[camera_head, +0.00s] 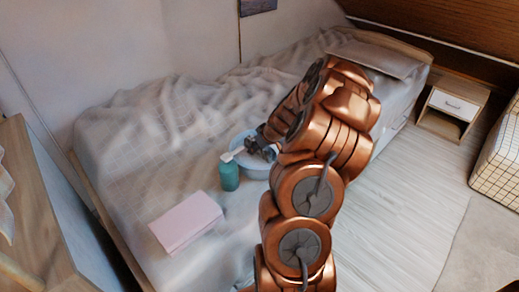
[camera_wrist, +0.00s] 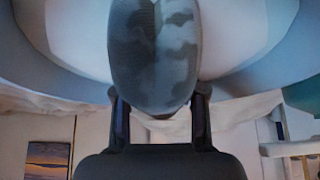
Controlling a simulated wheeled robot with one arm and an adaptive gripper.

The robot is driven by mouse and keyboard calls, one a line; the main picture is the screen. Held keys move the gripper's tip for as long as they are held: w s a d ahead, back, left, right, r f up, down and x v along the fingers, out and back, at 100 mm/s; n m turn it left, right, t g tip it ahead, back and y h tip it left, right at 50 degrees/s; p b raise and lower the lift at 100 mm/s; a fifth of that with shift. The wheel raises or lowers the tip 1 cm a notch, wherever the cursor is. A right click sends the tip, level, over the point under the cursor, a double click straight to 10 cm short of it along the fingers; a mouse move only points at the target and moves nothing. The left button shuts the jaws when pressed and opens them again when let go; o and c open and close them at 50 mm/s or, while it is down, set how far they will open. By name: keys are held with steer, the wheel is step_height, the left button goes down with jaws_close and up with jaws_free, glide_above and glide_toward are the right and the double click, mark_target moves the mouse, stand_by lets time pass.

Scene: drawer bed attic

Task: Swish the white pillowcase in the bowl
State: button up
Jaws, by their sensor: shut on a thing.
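A light blue bowl (camera_head: 257,173) rests on the bed. In the wrist view its curved blue-grey wall (camera_wrist: 275,45) spans the top. My gripper (camera_head: 258,146) is low over the bowl, partly hidden by my arm. In the wrist view my gripper (camera_wrist: 158,103) is shut on a rounded, grey, mottled thing (camera_wrist: 155,50) in front of the bowl's pale inside. I cannot tell whether it is the white pillowcase in shade. A small white piece (camera_head: 232,154) juts left over the bowl's rim in the head view.
A teal container (camera_head: 229,177) stands close by the bowl's front left. A pink folded item (camera_head: 187,222) lies farther forward on the rumpled bed cover (camera_head: 140,150). A pillow (camera_head: 375,58) is at the far end. A nightstand (camera_head: 453,106) stands right; floor there is clear.

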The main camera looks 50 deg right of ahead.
stand_by(0.3)
steer(key=shift+a+b, duration=0.35)
steer(key=shift+a, duration=0.15)
steer(key=shift+d+b, duration=0.5)
steer(key=shift+d, duration=0.65)
steer(key=shift+a, duration=0.6)
steer(key=shift+a+b, duration=0.5)
steer(key=shift+a, duration=0.1)
steer(key=shift+d+b, duration=0.55)
steer(key=shift+d, duration=0.7)
steer(key=shift+a, duration=0.65)
